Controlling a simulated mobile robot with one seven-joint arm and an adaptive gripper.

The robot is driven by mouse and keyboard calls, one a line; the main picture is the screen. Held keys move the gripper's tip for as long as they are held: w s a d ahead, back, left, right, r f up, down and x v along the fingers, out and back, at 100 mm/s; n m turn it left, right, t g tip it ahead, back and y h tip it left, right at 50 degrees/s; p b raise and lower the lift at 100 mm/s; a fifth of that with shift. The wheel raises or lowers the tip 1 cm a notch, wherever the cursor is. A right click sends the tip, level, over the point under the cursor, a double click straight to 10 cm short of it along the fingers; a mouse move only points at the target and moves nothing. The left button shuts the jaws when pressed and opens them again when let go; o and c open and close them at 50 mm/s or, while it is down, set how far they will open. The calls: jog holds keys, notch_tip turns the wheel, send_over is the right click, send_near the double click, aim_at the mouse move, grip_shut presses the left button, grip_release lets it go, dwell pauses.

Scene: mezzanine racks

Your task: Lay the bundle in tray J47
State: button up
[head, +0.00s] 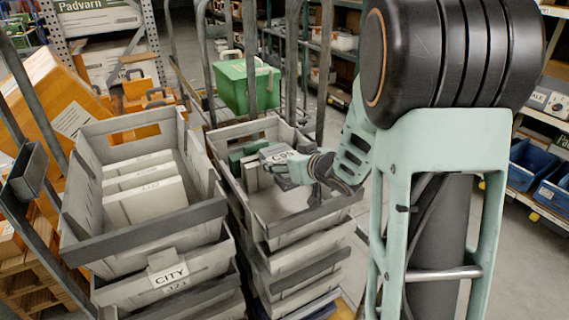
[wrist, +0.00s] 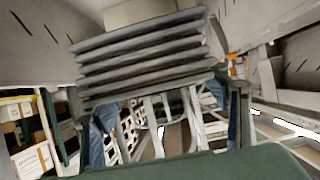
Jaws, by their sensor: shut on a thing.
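My gripper (head: 298,170) is over the right-hand grey tray (head: 330,200), with its fingers shut on a grey bundle (head: 275,152). The bundle carries a pale label whose print I cannot read surely. In the wrist view the bundle (wrist: 145,62) shows as a layered grey stack in front of the gripper (wrist: 165,120). Upright grey and green items (head: 240,165) stand in that tray to the left of the bundle, while its right part shows bare floor. I cannot tell whether the bundle touches anything below. No tag reading J47 is legible.
Metal uprights (head: 290,60) rise behind the right tray. A green crate (head: 247,84) stands farther back. Blue bins (head: 530,165) fill shelves at right.

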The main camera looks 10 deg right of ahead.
jog(key=shift+s+f+b, duration=0.1)
jog(key=shift+f+b, duration=0.35)
jog(key=shift+f, duration=0.1)
jog(key=o, duration=1.2)
jog(key=shift+f, duration=0.1)
jog(key=shift+r+p, duration=0.45)
jog(key=shift+r, duration=0.05)
jog(key=p+v, duration=0.2)
jog(key=v, duration=1)
jog(key=shift+r, duration=0.2)
jog(key=shift+d+p, duration=0.1)
jog(key=shift+p, duration=0.25)
